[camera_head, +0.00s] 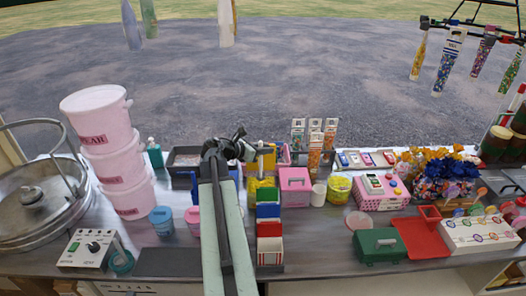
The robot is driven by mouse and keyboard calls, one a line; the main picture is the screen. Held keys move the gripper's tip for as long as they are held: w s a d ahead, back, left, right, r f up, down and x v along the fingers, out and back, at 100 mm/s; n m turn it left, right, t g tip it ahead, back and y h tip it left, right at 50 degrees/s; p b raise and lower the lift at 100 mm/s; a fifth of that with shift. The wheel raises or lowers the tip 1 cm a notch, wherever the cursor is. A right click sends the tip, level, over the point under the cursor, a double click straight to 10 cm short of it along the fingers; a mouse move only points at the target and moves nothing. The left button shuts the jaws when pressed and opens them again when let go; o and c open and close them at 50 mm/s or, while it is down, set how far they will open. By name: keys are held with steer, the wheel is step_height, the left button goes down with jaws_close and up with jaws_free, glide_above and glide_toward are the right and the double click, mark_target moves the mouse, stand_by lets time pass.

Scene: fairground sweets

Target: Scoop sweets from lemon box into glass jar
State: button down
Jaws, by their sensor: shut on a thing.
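My arm reaches up the middle of the counter, and my dark gripper (232,146) is at its far end. It is shut on a small dark thing, too small and overlapped to name surely. Just right of the gripper is a yellow box (267,160), which may be the lemon box; its label and contents cannot be read. More yellow shows below it. A round yellow-topped container (339,187) stands further right; I cannot tell if it is the glass jar. No scoop can be made out clearly.
Stacked pink buckets (118,150) and a metal pan (40,200) stand left. A pink box (294,187), a white cup (318,195) and a green case (380,245) are right. Red and blue boxes line my arm's right side.

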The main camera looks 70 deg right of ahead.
mark_target(261, 158)
steer(key=shift+s+f+b, duration=0.2)
steer(key=shift+f+b, duration=1.65)
steer(key=shift+f, duration=0.1)
steer(key=shift+f+b, duration=2.6)
step_height(261, 158, up, 9)
steer(key=p, duration=0.8)
steer(key=shift+a+p, duration=0.15)
steer(key=shift+p, duration=0.25)
steer(key=shift+f, duration=0.1)
